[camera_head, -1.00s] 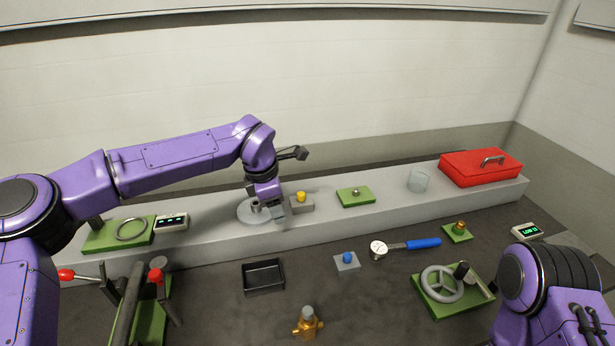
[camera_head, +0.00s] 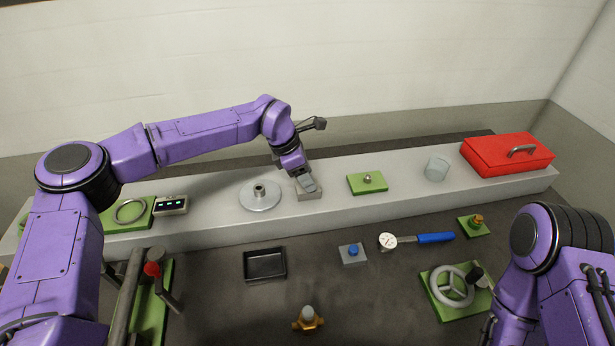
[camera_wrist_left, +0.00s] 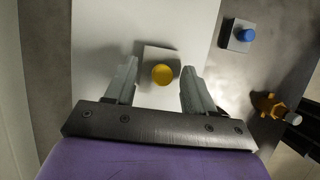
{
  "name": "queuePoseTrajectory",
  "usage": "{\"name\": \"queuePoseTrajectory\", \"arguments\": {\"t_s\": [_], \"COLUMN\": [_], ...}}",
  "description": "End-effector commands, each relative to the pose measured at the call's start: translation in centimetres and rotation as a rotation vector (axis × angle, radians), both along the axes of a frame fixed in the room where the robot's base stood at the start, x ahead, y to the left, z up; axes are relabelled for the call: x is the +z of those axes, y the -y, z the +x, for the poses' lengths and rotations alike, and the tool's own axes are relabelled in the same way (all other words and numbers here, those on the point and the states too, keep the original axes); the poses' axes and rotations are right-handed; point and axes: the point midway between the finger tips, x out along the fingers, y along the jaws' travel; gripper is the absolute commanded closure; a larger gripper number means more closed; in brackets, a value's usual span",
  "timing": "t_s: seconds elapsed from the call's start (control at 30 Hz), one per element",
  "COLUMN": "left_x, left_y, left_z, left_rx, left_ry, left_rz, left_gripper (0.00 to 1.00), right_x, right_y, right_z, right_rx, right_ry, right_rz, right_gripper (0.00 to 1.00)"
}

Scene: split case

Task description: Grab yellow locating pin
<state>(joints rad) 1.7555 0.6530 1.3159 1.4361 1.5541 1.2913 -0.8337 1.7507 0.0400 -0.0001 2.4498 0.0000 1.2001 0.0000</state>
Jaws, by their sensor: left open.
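The yellow locating pin (camera_wrist_left: 162,74) stands in a grey block (camera_wrist_left: 155,58) on the raised grey ledge. In the left wrist view it lies between and a little ahead of the two spread fingers of my left gripper (camera_wrist_left: 158,88). My left gripper is open and empty. In the head view my left gripper (camera_head: 306,186) is over the grey block (camera_head: 309,195) and hides the pin. My right arm shows at the right edge, but its gripper is not visible.
A round grey flanged disc (camera_head: 260,196) sits left of the block and a green plate (camera_head: 367,183) sits right of it. A clear cup (camera_head: 437,168) and a red case (camera_head: 507,155) stand farther right. A black tray (camera_head: 265,265) and a blue-topped block (camera_head: 352,253) are on the lower bench.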

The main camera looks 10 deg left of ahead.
Motion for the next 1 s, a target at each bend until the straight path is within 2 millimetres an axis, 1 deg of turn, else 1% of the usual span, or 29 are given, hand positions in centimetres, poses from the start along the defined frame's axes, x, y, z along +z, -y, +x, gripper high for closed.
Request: {"name": "queuePoseTrajectory", "arguments": {"t_s": [0.03,0.1,0.27,0.37,0.4,0.43,0.47,0.73,0.83,0.93,1.0], "left_x": [-0.3,-0.6,-0.7,-0.7,-0.7,-0.7,-0.7,-0.7,-0.3,0.8,2.1], "left_y": [0.2,0.2,0.3,0.2,0.2,0.2,0.2,0.2,0.2,0.2,0.2], "left_z": [0.0,0.1,0.1,0.1,0.1,0.1,0.1,0.1,0.1,0.2,0.2], "left_rx": [0.0,0.0,-0.001,-0.001,-0.001,-0.001,-0.001,0.0,0.0,0.002,0.001], "left_ry": [-0.001,0.001,0.001,0.001,0.001,0.001,0.001,0.001,0.002,0.004,0.006], "left_rz": [0.0,0.0,0.001,0.001,0.001,0.001,0.001,0.0,0.001,0.001,0.001], "left_gripper": [0.46,0.46,0.46,0.75,0.88,0.98,1.0,1.0,1.0,1.0,1.0], "right_x": [0.3,0.3,0.2,0.2,0.2,0.2,0.2,0.1,0.0,-0.5,-1.0], "right_y": [0.0,0.0,0.0,0.0,0.0,0.0,0.0,0.0,0.0,0.0,0.0], "right_z": [0.0,0.0,0.0,-0.1,-0.1,-0.1,0.0,0.0,0.0,0.0,0.0], "right_rx": [0.0,0.0,0.0,0.0,0.0,0.0,0.0,0.0,0.0,0.0,0.0], "right_ry": [-0.001,-0.001,-0.001,-0.001,-0.001,-0.001,-0.001,-0.001,-0.001,-0.001,-0.001], "right_rz": [0.001,0.001,0.0,0.0,0.0,0.0,0.001,0.001,0.001,0.001,0.001], "right_gripper": [0.57,0.57,0.57,0.57,0.57,0.57,0.57,0.57,0.57,0.57,0.57]}}
